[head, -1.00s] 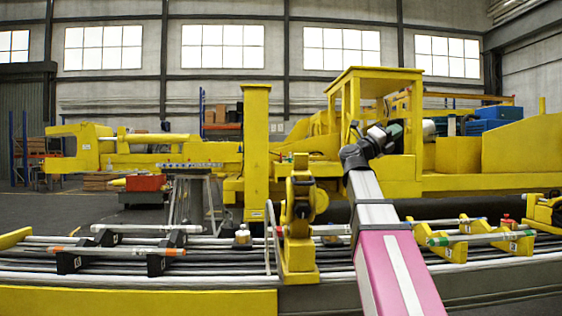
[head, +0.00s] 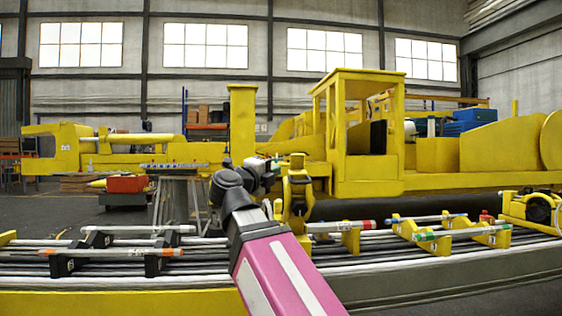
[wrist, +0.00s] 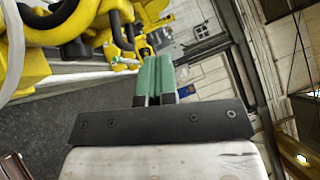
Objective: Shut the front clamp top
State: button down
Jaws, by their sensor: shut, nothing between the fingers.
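A yellow clamp (head: 296,203) stands upright near the middle of the head view, at the near side of the boom. My arm reaches up to it from below, and my gripper (head: 272,165) is just to the left of its upper part. In the wrist view, the green fingers of my gripper (wrist: 155,72) are together with nothing between them. Yellow clamp parts (wrist: 70,22) fill the upper left of that view, apart from the fingers. My arm hides part of the clamp's base, and I cannot tell exactly how the top sits.
A yellow post (head: 242,125) stands behind my gripper. A yellow cab (head: 368,165) is to the right. Long pipes on black and yellow stands lie left and right on the near bench (head: 120,300). A red toolbox (head: 127,184) is at the left.

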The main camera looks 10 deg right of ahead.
send_near(295, 157)
jog(key=x, duration=0.5)
jog(key=shift+s+d, duration=0.25)
jog(key=shift+d, duration=0.25)
jog(key=shift+w+r, duration=0.15)
jog(key=shift+w, duration=0.55)
